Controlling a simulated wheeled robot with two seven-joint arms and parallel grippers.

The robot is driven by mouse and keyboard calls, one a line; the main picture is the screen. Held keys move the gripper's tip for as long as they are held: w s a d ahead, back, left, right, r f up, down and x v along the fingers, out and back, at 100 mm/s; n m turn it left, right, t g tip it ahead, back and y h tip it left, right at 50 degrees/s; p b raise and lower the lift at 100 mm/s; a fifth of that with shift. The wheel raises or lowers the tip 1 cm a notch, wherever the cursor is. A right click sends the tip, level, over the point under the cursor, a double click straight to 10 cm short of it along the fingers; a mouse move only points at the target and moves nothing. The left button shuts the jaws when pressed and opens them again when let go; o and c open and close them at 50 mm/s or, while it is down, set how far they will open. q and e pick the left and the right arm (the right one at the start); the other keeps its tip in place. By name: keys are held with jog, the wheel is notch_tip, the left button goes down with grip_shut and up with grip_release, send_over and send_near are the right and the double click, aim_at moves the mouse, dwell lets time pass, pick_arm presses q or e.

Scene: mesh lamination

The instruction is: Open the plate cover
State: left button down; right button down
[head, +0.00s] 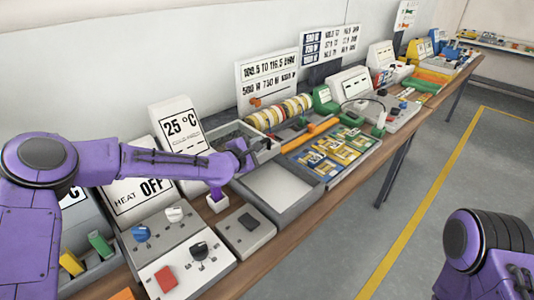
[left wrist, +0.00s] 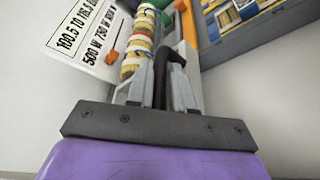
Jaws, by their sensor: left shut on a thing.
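My left gripper (head: 243,155) is over the bench at the near side of a grey box with a dark inside (head: 232,133). In the left wrist view its two grey fingers (left wrist: 167,88) are shut on a black hooked handle (left wrist: 176,56). A grey unit with a pale flat plate (head: 278,186) lies just to the right of the gripper. The gripper and arm hide part of the box. I cannot tell which part is the plate cover, or how far it is open. My right gripper is not in view.
The heat panel with knobs (head: 178,240) and a small grey block with a dark pad (head: 247,230) are in front of the arm. Colored rolls (head: 278,112) and a "25 °C" sign (head: 182,126) stand behind. A blue-yellow parts tray (head: 338,152) is to the right.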

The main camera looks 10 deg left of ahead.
pick_arm(q)
jog(key=shift+a+f, duration=0.2)
jog(key=shift+f, duration=0.15)
jog(key=c, duration=1.1)
grip_release()
jog(key=shift+w+a, duration=0.1)
jog(key=shift+a, duration=0.05)
jog(key=shift+r, duration=0.1)
jog(key=shift+s, duration=0.2)
jog(key=b+v, duration=0.1)
jog(key=v, duration=0.9)
jog(key=shift+b, duration=0.35)
jog(key=shift+r, duration=0.15)
